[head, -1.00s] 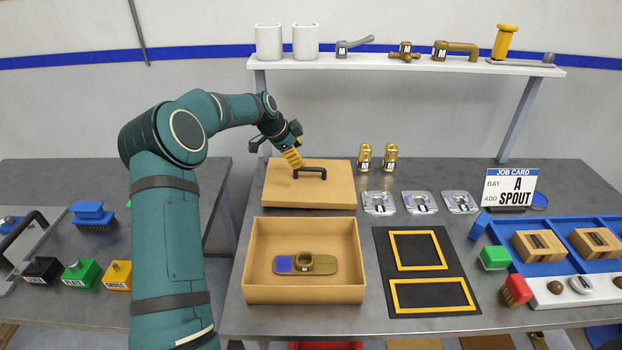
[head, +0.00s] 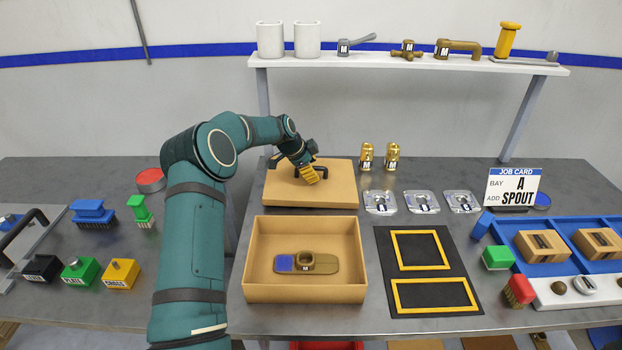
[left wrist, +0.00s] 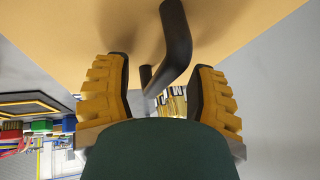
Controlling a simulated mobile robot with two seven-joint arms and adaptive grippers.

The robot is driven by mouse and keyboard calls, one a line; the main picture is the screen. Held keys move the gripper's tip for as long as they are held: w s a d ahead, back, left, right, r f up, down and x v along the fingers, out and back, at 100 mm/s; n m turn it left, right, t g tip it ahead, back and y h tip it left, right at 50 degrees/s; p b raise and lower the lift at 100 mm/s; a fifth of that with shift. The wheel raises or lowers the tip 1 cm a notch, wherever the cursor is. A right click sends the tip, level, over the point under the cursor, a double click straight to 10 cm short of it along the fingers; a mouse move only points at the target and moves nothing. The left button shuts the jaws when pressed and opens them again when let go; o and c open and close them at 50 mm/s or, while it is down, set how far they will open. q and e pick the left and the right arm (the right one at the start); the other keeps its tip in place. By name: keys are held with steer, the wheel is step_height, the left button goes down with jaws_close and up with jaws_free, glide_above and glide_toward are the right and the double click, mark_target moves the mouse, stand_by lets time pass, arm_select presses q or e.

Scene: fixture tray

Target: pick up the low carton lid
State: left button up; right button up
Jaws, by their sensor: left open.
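The low carton lid (head: 285,192) is a flat tan board with a dark bar handle (head: 324,171), lying on the table behind the open carton. My left gripper (head: 311,175) is at the handle, over the lid. In the left wrist view, the yellow ridged fingers of my left gripper (left wrist: 160,97) are spread apart, with the dark handle (left wrist: 176,50) between them. The tan lid surface (left wrist: 75,30) fills the top of that view. Whether a finger touches the handle cannot be told. My right gripper is not in view.
Brass cylinders (head: 367,156) and clear trays (head: 380,202) stand right of the lid. A black mat with yellow frames (head: 385,245) lies right of the carton.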

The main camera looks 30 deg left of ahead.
arm_select(q)
jaws_close()
